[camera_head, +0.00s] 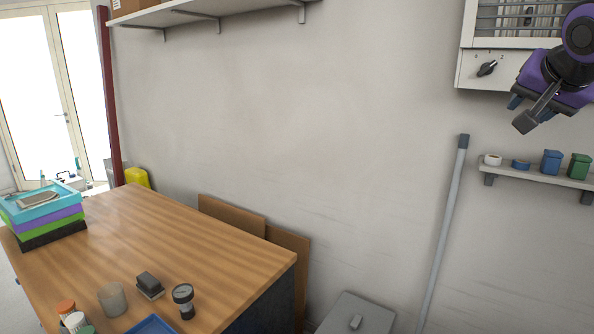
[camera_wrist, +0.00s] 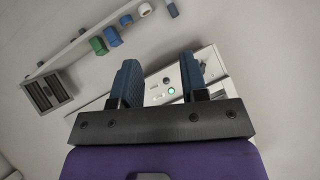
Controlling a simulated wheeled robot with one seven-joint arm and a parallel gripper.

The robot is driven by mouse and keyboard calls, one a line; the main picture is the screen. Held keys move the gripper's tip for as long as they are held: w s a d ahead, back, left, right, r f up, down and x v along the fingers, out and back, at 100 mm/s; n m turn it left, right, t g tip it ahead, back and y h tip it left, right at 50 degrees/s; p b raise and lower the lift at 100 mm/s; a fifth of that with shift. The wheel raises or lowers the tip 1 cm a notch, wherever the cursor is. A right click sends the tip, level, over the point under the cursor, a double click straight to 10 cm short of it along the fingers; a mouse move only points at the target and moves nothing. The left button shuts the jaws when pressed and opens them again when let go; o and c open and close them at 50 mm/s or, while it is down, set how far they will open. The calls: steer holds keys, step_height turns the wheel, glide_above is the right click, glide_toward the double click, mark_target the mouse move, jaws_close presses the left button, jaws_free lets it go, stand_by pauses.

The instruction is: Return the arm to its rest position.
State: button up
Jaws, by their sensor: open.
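My gripper (camera_wrist: 157,82) shows in the wrist view with its two blue fingers spread apart and nothing between them. In the head view my purple arm end is at the upper right, in front of the white wall unit (camera_head: 485,70) with a black knob. The blue fingers are partly hidden there behind the wrist. In the wrist view a white panel with a lit green button (camera_wrist: 171,91) lies beyond the fingers; I cannot tell the distance.
A small wall shelf (camera_head: 540,178) with tape rolls and blue and green containers is below the arm. A wooden table (camera_head: 190,235) with stacked trays (camera_head: 45,215), jars and a blue tray stands at left. A grey pole (camera_head: 445,230) leans on the wall. The middle wall area is clear.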

steer(key=s+a+f+n+g+y, duration=0.1)
steer(key=s+a+f+n, duration=0.3)
steer(key=s, duration=0.5)
steer(key=s+a+f+n+g+y, duration=0.2)
steer(key=s+a+f+n+g, duration=0.2)
steer(key=s+f, duration=0.5)
steer(key=shift+s+a+f, duration=0.2)
steer(key=shift+s+a, duration=0.55)
steer(key=shift+a, duration=0.2)
